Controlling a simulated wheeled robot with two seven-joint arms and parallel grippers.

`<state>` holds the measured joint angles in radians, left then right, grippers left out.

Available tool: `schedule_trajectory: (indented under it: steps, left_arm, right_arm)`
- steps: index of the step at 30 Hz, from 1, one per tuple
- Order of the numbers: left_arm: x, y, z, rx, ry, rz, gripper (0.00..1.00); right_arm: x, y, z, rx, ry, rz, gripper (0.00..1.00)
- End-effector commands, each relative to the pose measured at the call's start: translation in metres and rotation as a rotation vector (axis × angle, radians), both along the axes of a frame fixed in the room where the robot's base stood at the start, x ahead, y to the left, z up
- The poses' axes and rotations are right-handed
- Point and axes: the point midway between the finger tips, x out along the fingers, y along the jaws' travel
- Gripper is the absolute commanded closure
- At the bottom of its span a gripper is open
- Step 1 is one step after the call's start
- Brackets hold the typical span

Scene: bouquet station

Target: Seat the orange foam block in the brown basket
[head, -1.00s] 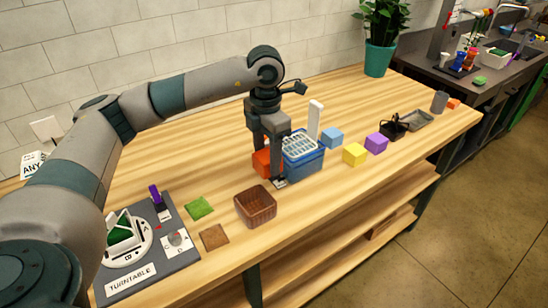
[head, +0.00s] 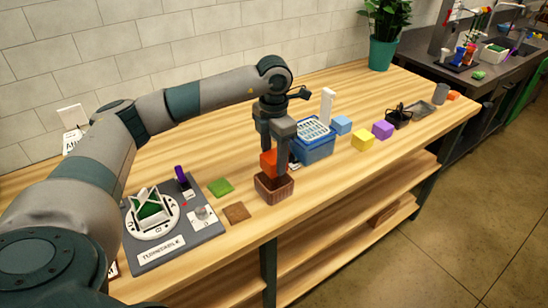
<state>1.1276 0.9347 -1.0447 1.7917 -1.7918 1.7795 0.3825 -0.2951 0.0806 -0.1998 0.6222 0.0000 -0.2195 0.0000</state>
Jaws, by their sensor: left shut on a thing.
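The brown basket (head: 274,190) stands on the wooden table near its front edge. My left gripper (head: 274,170) points down over it and is shut on the orange foam block (head: 268,161). The block is at the basket's mouth, with its upper part showing above the rim. Its lower part is hidden by the basket wall, so I cannot tell whether it touches the bottom. A gripper finger covers the block's right side. My right gripper is not in view.
A blue basket (head: 317,149) with a pale grid stands close on the right. Blue (head: 342,125), yellow (head: 363,140) and purple (head: 382,130) blocks lie beyond it. Green (head: 221,187) and brown (head: 236,212) squares and the turntable board (head: 205,228) are at left.

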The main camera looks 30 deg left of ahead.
Motion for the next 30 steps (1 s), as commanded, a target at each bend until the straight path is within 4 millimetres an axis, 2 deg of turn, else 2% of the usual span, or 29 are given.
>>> schedule_trajectory:
  steps: [8,24,30]
  left_arm:
    - [0.0,0.0,-0.008,0.0,0.001,0.0,0.85]
    - [0.0,0.0,-0.04,0.0,-0.001,0.0,0.85]
    - [0.0,0.0,-0.043,0.0,0.0,0.0,0.85]
  right_arm:
    - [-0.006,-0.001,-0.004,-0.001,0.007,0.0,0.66]
    - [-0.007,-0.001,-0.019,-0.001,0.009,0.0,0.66]
    - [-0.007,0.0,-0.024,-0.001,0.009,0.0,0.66]
